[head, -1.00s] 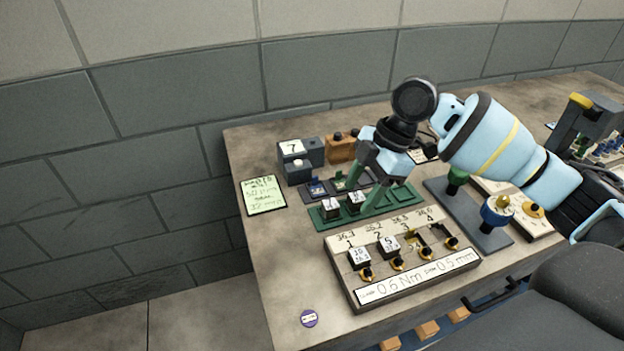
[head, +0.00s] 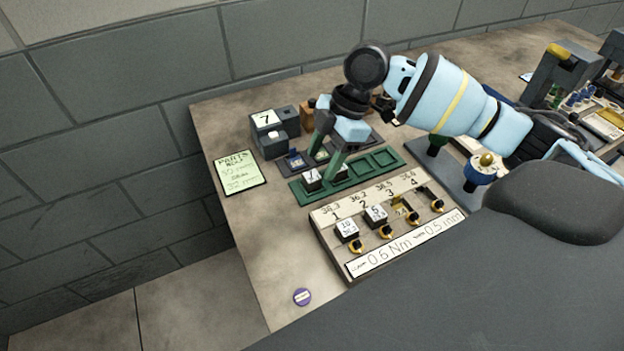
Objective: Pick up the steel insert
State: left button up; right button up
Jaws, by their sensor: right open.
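Two small steel inserts with pale marked tops sit in the green slotted tray: the left insert (head: 312,179) in its leftmost slot and another insert (head: 339,173) beside it. My right gripper (head: 322,170) is open over that left end of the tray (head: 384,159), its green fingers pointing down. One finger is near the left insert and the other comes down near the gap between the two. I cannot tell whether either finger touches. The fingers partly hide the inserts. My left gripper is not in view.
A numbered fixture (head: 325,217) stands in front of the tray, with two white-topped blocks in pockets 1 and 2 and several black-and-yellow knobs.

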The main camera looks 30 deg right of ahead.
aim_at(313, 175)
jog(key=shift+x, duration=2.3)
jog(key=shift+a, duration=0.15)
jog(key=shift+r, duration=0.1)
grip_shut()
notch_tip(313, 175, up, 10)
jog(key=shift+p, duration=0.3)
